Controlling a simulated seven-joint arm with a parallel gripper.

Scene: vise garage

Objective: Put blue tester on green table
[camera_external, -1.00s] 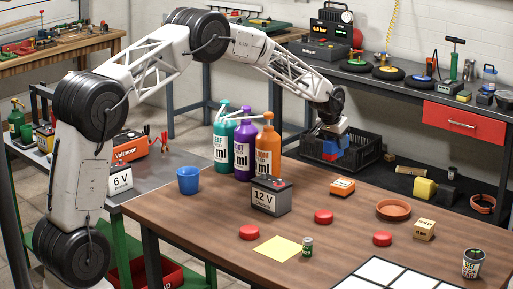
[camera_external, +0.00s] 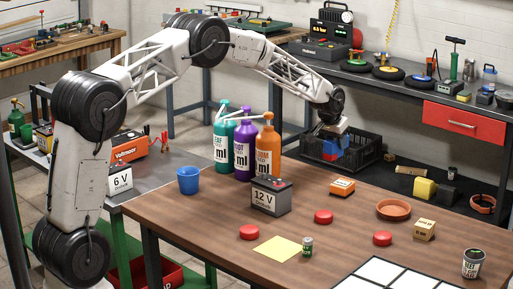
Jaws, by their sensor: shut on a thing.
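My gripper (camera_external: 331,138) is at the far side of the brown table, over the black crate. It is shut on a blue thing with red parts (camera_external: 331,151), which looks like the blue tester. The tester is small here and partly covered by the gripper. I cannot tell whether it touches the crate. A table with green legs (camera_external: 123,240) and a grey top stands at the left, next to my arm's base. It bears a 6 V battery (camera_external: 120,181) and an orange device (camera_external: 130,147).
The black crate (camera_external: 371,151) is behind the brown table (camera_external: 200,225). Three bottles (camera_external: 243,150), a blue cup (camera_external: 188,180) and a 12 V battery (camera_external: 270,197) stand on that table, between my gripper and the green-legged table. A dark bench (camera_external: 385,88) is behind.

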